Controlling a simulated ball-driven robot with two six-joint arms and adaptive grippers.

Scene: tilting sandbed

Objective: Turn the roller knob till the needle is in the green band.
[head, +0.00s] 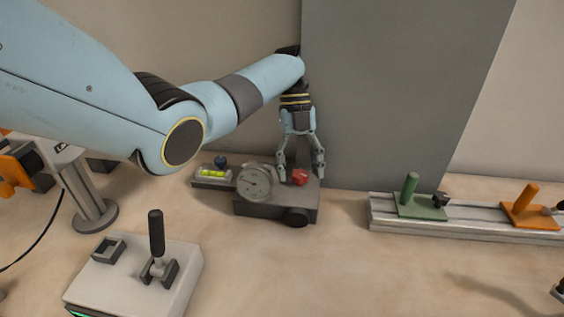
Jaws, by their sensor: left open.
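A dark grey box (262,207) sits on the sand-coloured surface near the middle. It bears a round pale gauge (255,182), whose needle and any green band are too small to read. A red faceted knob (300,177) is on its top, and a black round knob (297,217) is on its front. I cannot tell for sure which is the roller knob. My left gripper (302,177) points down and is open, its fingers on either side of the red knob. I cannot tell whether they touch it.
A bubble level (213,174) lies left behind the box. A tall grey panel (390,90) stands behind. A metal rail (460,223) with green (420,206) and orange (522,213) carriages is at right. A joystick box (135,280) stands front left. The front middle is clear.

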